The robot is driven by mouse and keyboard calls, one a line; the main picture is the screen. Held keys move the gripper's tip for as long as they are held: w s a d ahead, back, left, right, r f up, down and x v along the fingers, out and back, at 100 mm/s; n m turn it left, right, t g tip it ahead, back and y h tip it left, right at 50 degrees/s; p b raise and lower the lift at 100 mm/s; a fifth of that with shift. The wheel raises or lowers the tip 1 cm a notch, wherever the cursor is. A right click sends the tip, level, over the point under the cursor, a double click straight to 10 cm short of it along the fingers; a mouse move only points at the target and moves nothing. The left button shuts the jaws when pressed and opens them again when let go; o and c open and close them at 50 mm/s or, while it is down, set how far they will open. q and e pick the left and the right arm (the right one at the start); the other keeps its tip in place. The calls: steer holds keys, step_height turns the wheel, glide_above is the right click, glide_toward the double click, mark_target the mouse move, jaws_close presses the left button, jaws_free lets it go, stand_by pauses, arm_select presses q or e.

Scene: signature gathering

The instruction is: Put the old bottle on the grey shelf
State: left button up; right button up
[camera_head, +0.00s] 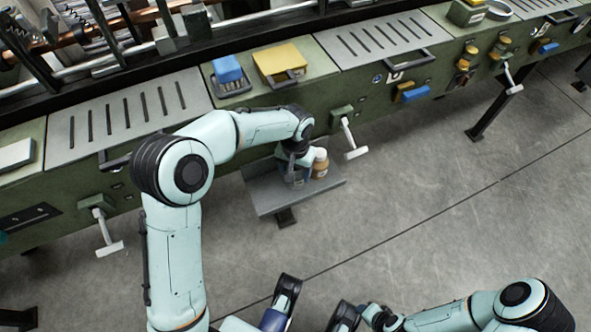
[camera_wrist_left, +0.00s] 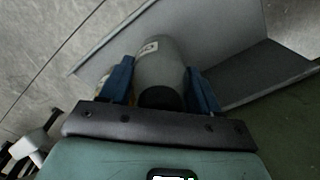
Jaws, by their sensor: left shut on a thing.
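The grey shelf (camera_head: 265,193) is a small tray-like ledge low on the front of the green machine, and its surface also shows in the left wrist view (camera_wrist_left: 225,30). My left gripper (camera_head: 296,168) is over this shelf. In the left wrist view its blue fingers (camera_wrist_left: 162,82) are shut on the old bottle (camera_wrist_left: 160,62), grey with a dark end and a small pale label. In the head view the bottle is mostly hidden by the gripper; I cannot tell whether it touches the shelf. A brown bottle with a pale cap (camera_head: 320,162) stands beside it on the shelf.
The long green machine has white handles (camera_head: 352,140) sticking out, one close to the shelf's right. A blue box (camera_head: 228,70) and a yellow box (camera_head: 280,62) sit on top above the shelf. The grey floor (camera_head: 430,190) in front is open.

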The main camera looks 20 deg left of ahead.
arm_select(q)
steer(key=shift+w+a+f, duration=0.1)
steer(key=shift+a+f, duration=0.05)
steer(key=shift+f, duration=0.1)
steer(key=shift+r, duration=0.1)
arm_select(e)
steer(key=shift+w+f, duration=0.1)
steer(key=shift+w, duration=0.1)
steer(key=shift+d, duration=0.1)
arm_select(q)
steer(key=shift+f, duration=0.25)
steer(key=o, duration=1)
steer(key=shift+o, duration=0.2)
steer(key=shift+r, duration=0.1)
arm_select(e)
steer(key=shift+w+f, duration=0.1)
arm_select(q)
step_height(320, 180, up, 12)
steer(key=p, duration=0.3)
steer(key=shift+r, duration=0.2)
arm_select(e)
steer(key=s+a+r+g, duration=0.1)
steer(key=s+a+r, duration=0.1)
steer(key=s+r, duration=0.1)
steer(key=shift+s+r+y, duration=0.25)
steer(key=shift+s+y, duration=0.05)
steer(key=shift+s, duration=0.5)
